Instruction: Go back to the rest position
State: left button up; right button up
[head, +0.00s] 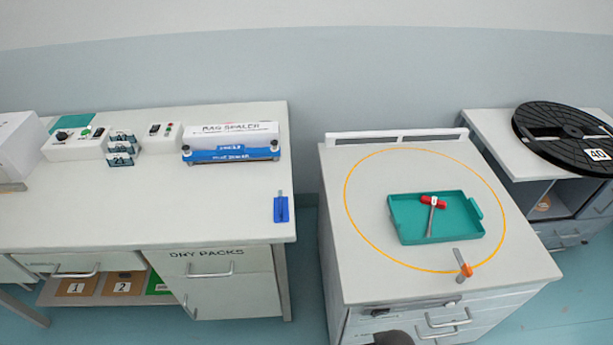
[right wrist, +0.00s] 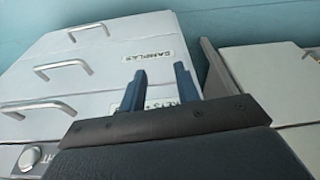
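In the right wrist view my right gripper (right wrist: 160,85) shows two blue fingers standing apart with nothing between them. It is in front of a white drawer cabinet (right wrist: 70,80) with bar handles. In the head view neither gripper shows. A dark rounded shape at the bottom edge may be part of my own body. My left gripper is in no view.
The cabinet top (head: 350,275) bears an orange ring (head: 346,205), a teal tray (head: 410,238) with a red-headed hammer (head: 432,202), and a grey-and-orange tool (head: 465,268). Left is a bench (head: 120,215) with a bag sealer (head: 230,154). Right is a black reel (head: 530,130).

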jog(key=s+f, duration=0.4)
jog(key=f, duration=0.9)
jog(key=s+f+g, duration=0.1)
jog(key=s+f, duration=0.3)
jog(key=f, duration=1)
jog(key=shift+a, duration=0.45)
